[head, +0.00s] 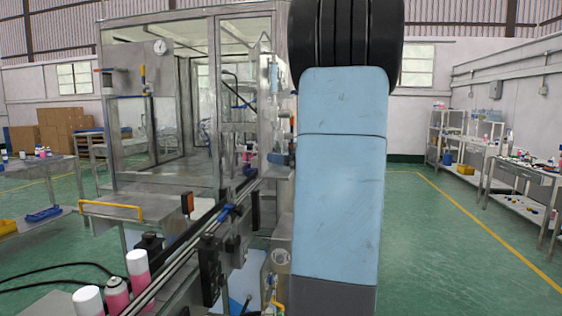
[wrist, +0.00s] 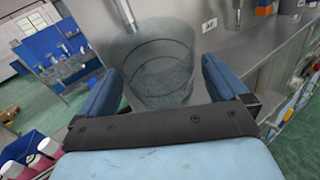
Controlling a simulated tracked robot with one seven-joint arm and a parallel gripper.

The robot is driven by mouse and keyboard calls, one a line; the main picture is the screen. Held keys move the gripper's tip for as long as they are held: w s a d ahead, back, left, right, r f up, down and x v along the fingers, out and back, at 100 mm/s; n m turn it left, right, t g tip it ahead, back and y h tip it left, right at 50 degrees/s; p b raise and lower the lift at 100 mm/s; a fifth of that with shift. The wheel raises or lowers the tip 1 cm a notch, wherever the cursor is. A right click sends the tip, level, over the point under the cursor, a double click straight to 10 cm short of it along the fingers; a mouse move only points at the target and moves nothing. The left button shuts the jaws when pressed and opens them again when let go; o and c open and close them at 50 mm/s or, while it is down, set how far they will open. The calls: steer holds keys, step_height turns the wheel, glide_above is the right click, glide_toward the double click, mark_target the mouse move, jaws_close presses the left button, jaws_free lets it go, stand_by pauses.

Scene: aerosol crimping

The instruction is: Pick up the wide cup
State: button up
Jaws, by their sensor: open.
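The wide cup (wrist: 152,48) is a large, clear, greyish see-through vessel in the upper middle of the wrist view. It stands upright on a grey metal surface (wrist: 225,42). My gripper (wrist: 161,72) has two blue fingers spread apart, one on each side of the cup in the picture. The cup shows in the gap between them, and its lower part reaches down towards the dark palm. I cannot tell how deep it sits between the fingers or whether they touch it. In the head view my own arm blocks the middle, and neither the gripper nor the cup can be made out.
A metal nozzle or rod (wrist: 124,12) comes down close to the cup's rim. Pink and white cans (head: 138,265) stand by the conveyor (head: 190,250) at lower left. Green floor (head: 440,250) is open to the right.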

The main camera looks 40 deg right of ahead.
steer(key=shift+w+a, duration=0.15)
steer(key=shift+w, duration=0.55)
steer(key=c, duration=1.1)
steer(key=shift+o, duration=0.2)
steer(key=shift+s+r, duration=0.1)
